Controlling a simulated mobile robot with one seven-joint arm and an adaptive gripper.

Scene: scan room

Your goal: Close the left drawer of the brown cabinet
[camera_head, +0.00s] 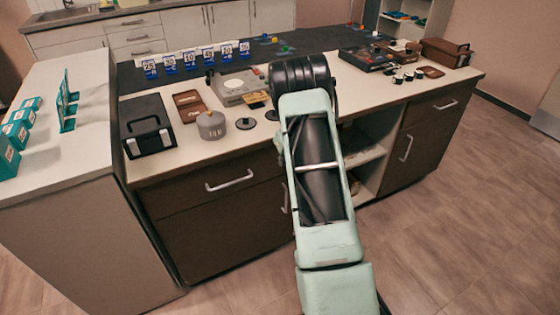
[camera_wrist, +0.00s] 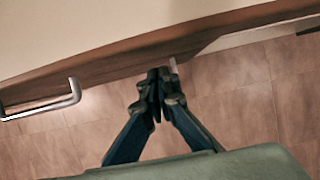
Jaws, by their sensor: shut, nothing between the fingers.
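The brown cabinet (camera_head: 225,235) stands under a pale worktop in the head view. Its left drawer (camera_head: 165,200) is the upper left front, with a light bar handle (camera_head: 229,180). The drawer front looks flush or nearly flush; I cannot tell whether a small gap remains. In the wrist view, my gripper (camera_wrist: 158,76) is shut and empty, with its fingertips at the brown front edge below the worktop. A light handle (camera_wrist: 74,92), seemingly the left drawer's, lies left of the fingers. Contact is unclear. My arm hides the gripper in the head view.
A black case (camera_head: 148,126), a grey pot (camera_head: 211,125) and a grey device (camera_head: 240,86) stand on the worktop. A white counter (camera_head: 75,160) adjoins at left. Open shelves (camera_head: 365,155) lie right of my arm. The floor (camera_head: 470,200) at right is clear.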

